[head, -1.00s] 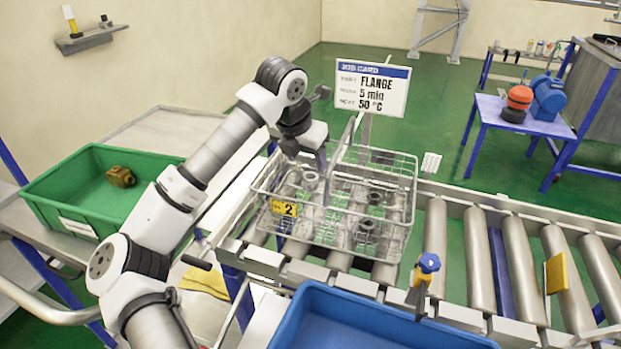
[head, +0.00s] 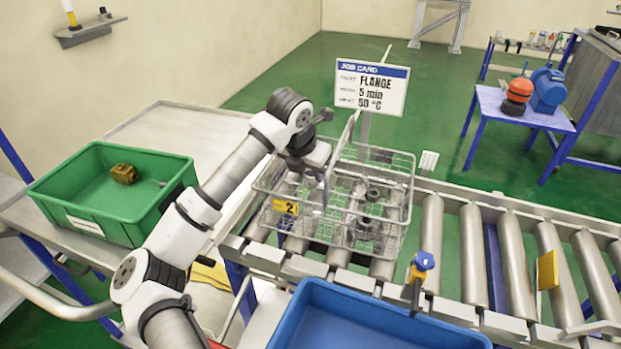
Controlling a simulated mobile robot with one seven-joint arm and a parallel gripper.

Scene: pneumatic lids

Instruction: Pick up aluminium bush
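The wire basket (head: 398,240) stands on the roller conveyor with a yellow tag marked 2 (head: 285,207) on its front left. Inside it are several small grey metal parts, among them a dark ring-like part (head: 373,195) and another dark part (head: 364,223), both in the right half. I cannot tell which part is the aluminium bush. My gripper (head: 324,190) points down into the left half of the basket. Its fingers are small and seen edge-on, so whether they are apart or hold something is unclear. It hides part of the basket's contents.
A green bin (head: 100,205) with a brass-coloured part (head: 124,173) stands at the left. A blue tray (head: 345,320) is in front of the conveyor. A job card (head: 372,88) reading FLANGE stands behind the basket, whose handle rises near my gripper.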

